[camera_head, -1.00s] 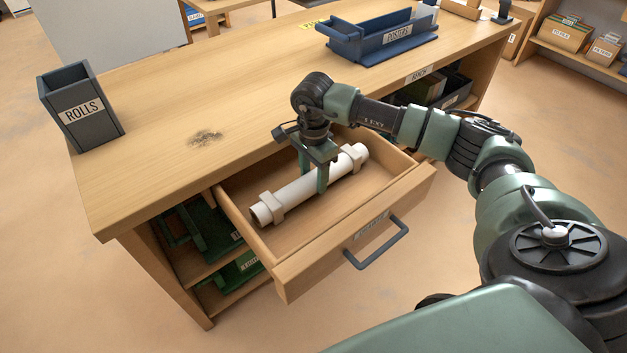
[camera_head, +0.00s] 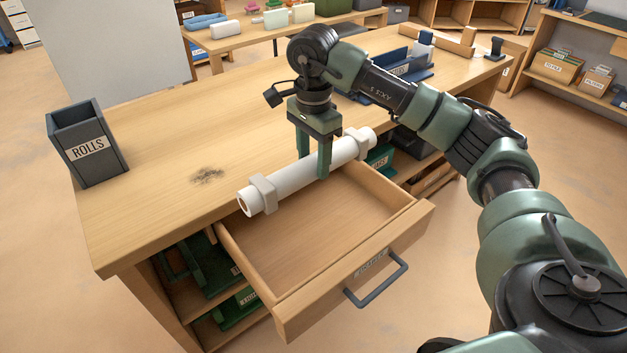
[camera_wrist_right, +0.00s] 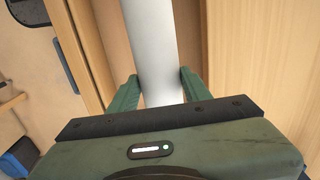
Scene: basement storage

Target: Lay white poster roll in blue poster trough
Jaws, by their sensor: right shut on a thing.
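The white poster roll (camera_head: 297,181) has a band near each end and hangs above the open drawer. My right gripper (camera_head: 314,170) is shut on it near its middle, fingers pointing down. In the right wrist view the roll (camera_wrist_right: 152,50) runs between the two green fingers (camera_wrist_right: 155,92). The blue poster trough (camera_head: 421,72) stands at the far part of the bench, partly hidden behind my right arm. My left gripper is not in view.
The open drawer (camera_head: 300,245) is empty and juts out from the wooden bench (camera_head: 190,135). A dark holder labelled ROLLS (camera_head: 88,150) stands at the bench's left end. Another table (camera_head: 285,33) with several items stands behind.

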